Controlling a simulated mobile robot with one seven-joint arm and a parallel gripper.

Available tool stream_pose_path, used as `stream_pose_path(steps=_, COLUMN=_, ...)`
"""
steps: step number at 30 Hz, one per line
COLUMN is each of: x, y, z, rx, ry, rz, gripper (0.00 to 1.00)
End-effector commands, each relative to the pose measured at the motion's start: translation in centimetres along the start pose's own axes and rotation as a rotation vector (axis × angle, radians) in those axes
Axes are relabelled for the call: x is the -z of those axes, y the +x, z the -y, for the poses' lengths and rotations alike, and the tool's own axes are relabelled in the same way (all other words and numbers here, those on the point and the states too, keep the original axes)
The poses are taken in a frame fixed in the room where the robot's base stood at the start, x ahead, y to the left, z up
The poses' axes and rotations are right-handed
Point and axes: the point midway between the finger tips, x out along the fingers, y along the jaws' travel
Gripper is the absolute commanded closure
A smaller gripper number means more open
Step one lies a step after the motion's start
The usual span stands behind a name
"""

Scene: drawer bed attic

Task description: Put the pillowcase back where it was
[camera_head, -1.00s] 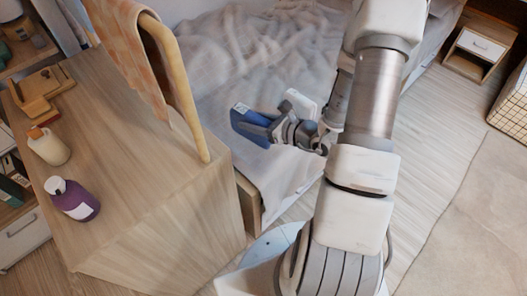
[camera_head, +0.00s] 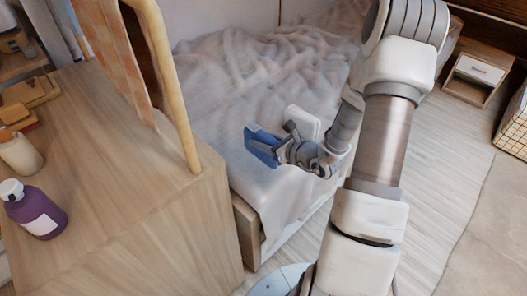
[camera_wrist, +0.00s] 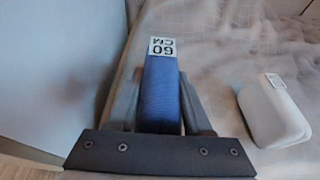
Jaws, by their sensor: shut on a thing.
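The pillowcase is a folded blue item (camera_head: 262,146) with a white label; in the wrist view it (camera_wrist: 160,95) stands between the two fingers, its label reading "60 CM". My gripper (camera_head: 280,150) is shut on it, and the wrist view shows the fingers (camera_wrist: 160,112) pressed to both its sides. I hold it over the bed (camera_head: 235,95); the gap to the sheet cannot be judged. A white rounded item (camera_head: 303,121) with a small label is on the bed beside my gripper, and it also shows at the right in the wrist view (camera_wrist: 272,112).
A wooden cabinet (camera_head: 130,190) stands at the left, with a purple bottle (camera_head: 38,210), a cream bottle (camera_head: 20,153) and a wooden rail (camera_head: 165,70) with a checked cloth (camera_head: 118,60). A nightstand (camera_head: 478,72) and a basket (camera_head: 514,125) stand at the right. Bare floor (camera_head: 460,170) lies between.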

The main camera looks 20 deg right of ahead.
Motion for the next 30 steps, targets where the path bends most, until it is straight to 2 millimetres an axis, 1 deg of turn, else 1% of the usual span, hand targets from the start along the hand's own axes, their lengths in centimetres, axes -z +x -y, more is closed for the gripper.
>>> stream_pose_path(steps=1, x=0.7, y=1.1, z=0.8, rx=0.0, ry=0.0, rz=0.001, gripper=1.0)
stream_pose_path(steps=3, x=1.0, y=2.1, z=1.7, rx=0.001, ry=-0.001, rz=0.002, gripper=1.0)
stream_pose_path(steps=7, x=1.2, y=3.1, z=2.6, rx=0.0, ry=0.0, rz=0.0, gripper=1.0)
stream_pose_path(steps=11, x=1.7, y=3.5, z=2.8, rx=-0.001, ry=0.001, rz=0.0, gripper=1.0)
stream_pose_path(steps=18, x=5.0, y=4.6, z=2.8, rx=0.0, ry=0.003, rz=-0.001, gripper=1.0)
stream_pose_path(steps=20, x=5.2, y=4.7, z=2.8, rx=0.0, ry=0.002, rz=0.0, gripper=1.0)
stream_pose_path(steps=26, x=5.0, y=4.6, z=2.8, rx=0.0, ry=0.0, rz=0.0, gripper=1.0)
stream_pose_path(steps=30, x=5.4, y=4.8, z=2.8, rx=0.0, ry=0.0, rz=0.0, gripper=1.0)
